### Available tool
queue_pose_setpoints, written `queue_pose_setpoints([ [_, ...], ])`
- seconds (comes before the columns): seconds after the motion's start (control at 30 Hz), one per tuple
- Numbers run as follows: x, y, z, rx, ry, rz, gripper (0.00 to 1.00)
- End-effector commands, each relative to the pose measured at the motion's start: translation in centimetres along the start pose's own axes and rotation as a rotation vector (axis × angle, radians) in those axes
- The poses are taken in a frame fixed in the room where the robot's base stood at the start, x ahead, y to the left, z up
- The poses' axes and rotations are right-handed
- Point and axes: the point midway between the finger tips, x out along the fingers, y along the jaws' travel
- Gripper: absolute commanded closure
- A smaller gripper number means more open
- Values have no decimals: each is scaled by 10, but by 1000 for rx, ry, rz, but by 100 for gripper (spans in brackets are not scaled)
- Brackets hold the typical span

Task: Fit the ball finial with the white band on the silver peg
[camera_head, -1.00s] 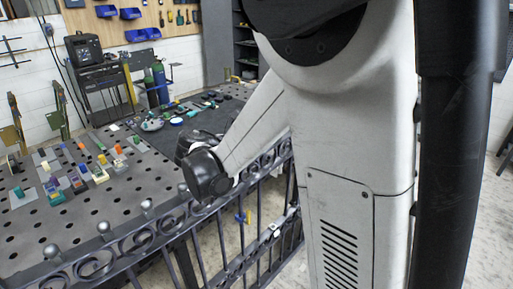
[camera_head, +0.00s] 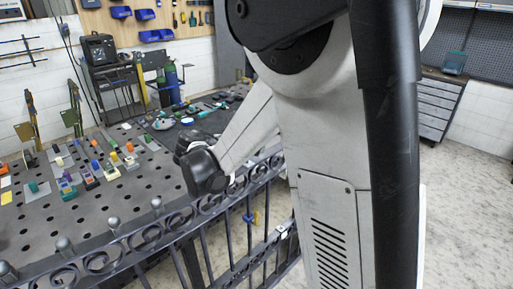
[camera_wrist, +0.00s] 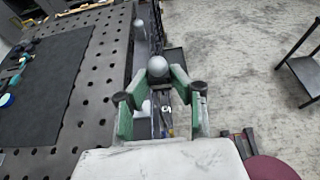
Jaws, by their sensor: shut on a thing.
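My gripper (camera_wrist: 160,88) shows in the wrist view with green fingers and dark pads, shut on a smooth silver-grey ball finial (camera_wrist: 157,67). I cannot make out a white band on it. The finial appears above the top rail of the scroll gate (camera_wrist: 153,100), but I cannot tell whether it touches a peg. The silver peg is not discernible. Another grey ball (camera_wrist: 139,25) stands farther along the gate. In the head view my arm reaches over the gate (camera_head: 160,232), and its black wrist hides the fingers and the held finial.
A perforated dark table (camera_head: 120,200) runs along the gate's left side, with several small coloured blocks (camera_head: 90,178) on it. Several ball tops (camera_head: 113,222) stand along the gate rail. A dark mat (camera_wrist: 45,80) covers part of the table. Open floor (camera_wrist: 235,60) lies to the right.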

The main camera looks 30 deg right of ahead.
Motion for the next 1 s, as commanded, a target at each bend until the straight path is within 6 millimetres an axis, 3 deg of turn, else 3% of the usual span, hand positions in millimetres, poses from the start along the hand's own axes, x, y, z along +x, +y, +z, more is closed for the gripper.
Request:
queue_pose_setpoints([
  [1.0,2,26,-6,0,0,0,100],
])
